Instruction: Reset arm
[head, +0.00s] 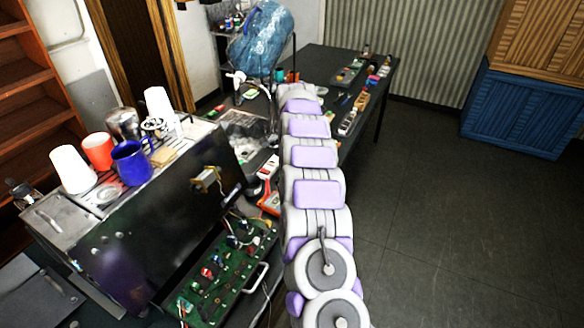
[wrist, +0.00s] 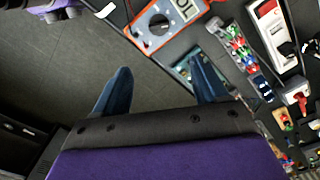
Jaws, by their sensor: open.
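My arm stretches away from me over the right edge of the cluttered workbench in the head view, its lilac and grey links in a nearly straight line. My gripper (wrist: 160,92) shows in the wrist view with its two dark blue fingers spread wide and nothing between them. One finger is over the grey floor and the other is over the bench edge. In the head view the gripper itself is hidden by the arm or too small to make out.
A brewer (head: 150,200) with cups on top stands left of my arm. A green circuit board (head: 228,272) lies before it. An orange meter (wrist: 160,25) lies near my gripper. A dark table (head: 325,65) with small parts stands behind. Floor (head: 450,220) on the right is clear.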

